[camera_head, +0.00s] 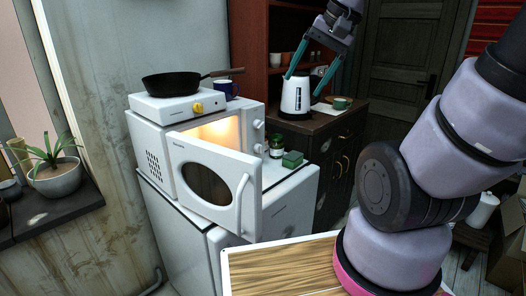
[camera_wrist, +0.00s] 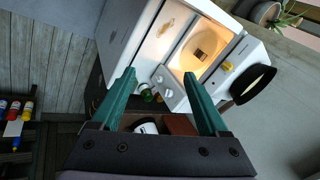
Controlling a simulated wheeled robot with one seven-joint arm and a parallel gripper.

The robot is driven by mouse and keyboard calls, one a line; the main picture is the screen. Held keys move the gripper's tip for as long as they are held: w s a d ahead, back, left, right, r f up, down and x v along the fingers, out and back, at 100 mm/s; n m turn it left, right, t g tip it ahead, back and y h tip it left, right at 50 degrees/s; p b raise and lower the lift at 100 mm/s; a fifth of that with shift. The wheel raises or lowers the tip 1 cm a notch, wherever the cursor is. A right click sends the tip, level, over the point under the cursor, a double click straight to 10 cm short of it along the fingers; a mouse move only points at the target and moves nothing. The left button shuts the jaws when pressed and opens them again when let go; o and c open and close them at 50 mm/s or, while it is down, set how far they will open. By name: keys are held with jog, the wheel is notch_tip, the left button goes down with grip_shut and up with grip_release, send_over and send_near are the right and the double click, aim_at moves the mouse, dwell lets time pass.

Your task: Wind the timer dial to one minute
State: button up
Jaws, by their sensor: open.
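The white microwave (camera_head: 150,135) stands on a white cabinet with its door (camera_head: 212,185) swung open and its inside lit. Two round dials sit one above the other on its right front panel: the upper dial (camera_head: 258,124) and the lower dial (camera_head: 258,148). Which one is the timer cannot be read. In the wrist view the dials (camera_wrist: 164,87) show between the teal fingers, beyond them. My gripper (camera_head: 303,86) is open and empty, up and to the right of the microwave, and overlaps the white kettle in the picture. It touches neither dial.
The kettle (camera_head: 296,96) stands on the dark cabinet behind.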

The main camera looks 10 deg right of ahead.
jog(key=w+a+f+m+g+y, duration=0.1)
jog(key=w+a+f+m+y, duration=0.2)
jog(key=w+f+m+y, duration=0.35)
jog(key=w+a+f+m+g+y, duration=0.1)
jog(key=w+a+f+m+y, duration=0.15)
jog(key=w+f, duration=0.7)
jog(key=m+t+h, duration=0.1)
jog(key=m+t, duration=1)
jog(key=m, duration=0.5)
send_near(259, 149)
jog(key=x, duration=0.8)
jog(key=shift+w+d, duration=0.25)
jog(key=shift+w, duration=0.05)
grip_shut()
